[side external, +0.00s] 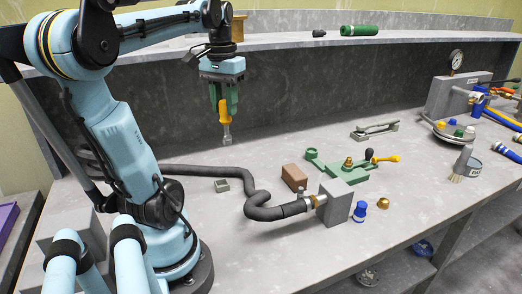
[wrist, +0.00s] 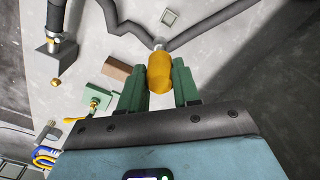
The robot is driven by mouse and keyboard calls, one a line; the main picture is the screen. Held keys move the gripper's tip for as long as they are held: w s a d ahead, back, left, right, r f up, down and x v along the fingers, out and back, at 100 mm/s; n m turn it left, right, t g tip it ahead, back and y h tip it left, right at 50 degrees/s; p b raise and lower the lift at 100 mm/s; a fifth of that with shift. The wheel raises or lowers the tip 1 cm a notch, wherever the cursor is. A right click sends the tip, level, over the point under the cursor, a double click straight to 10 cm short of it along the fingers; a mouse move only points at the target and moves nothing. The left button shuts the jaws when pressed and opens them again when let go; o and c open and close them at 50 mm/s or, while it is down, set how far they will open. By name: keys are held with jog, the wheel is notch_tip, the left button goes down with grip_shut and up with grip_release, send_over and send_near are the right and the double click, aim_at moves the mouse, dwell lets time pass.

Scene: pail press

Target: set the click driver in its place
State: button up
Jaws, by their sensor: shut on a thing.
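A tool with a yellow handle (side external: 225,112) and a grey shaft and head, which I take for the click driver, hangs upright in my gripper (side external: 222,94), head down. The green fingers are shut on its handle, well above the bench. In the wrist view the yellow handle (wrist: 160,74) is between the fingers, and its grey end partly shows beyond it. A small square grey holder (side external: 222,185) lies on the bench below; it also shows in the wrist view (wrist: 169,17). I cannot tell whether this is the driver's place.
A black hose (side external: 268,212) curves across the bench to a grey block (side external: 335,202). A brown block (side external: 294,177) and a green fixture (side external: 335,170) with a yellow-and-black handle stand right of the gripper. A blue cap (side external: 359,212) stands in front. The bench directly below the tool is mostly clear.

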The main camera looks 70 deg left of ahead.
notch_tip(320, 180, down, 7)
jog(key=s+a, duration=0.1)
jog(key=s, duration=0.1)
jog(key=shift+a+f+n, duration=0.15)
jog(key=shift+n, duration=0.25)
jog(key=shift+s, duration=0.1)
jog(key=shift+f, duration=2.3)
jog(key=shift+f, duration=1.35)
jog(key=o, duration=1.1)
jog(key=shift+r, duration=0.1)
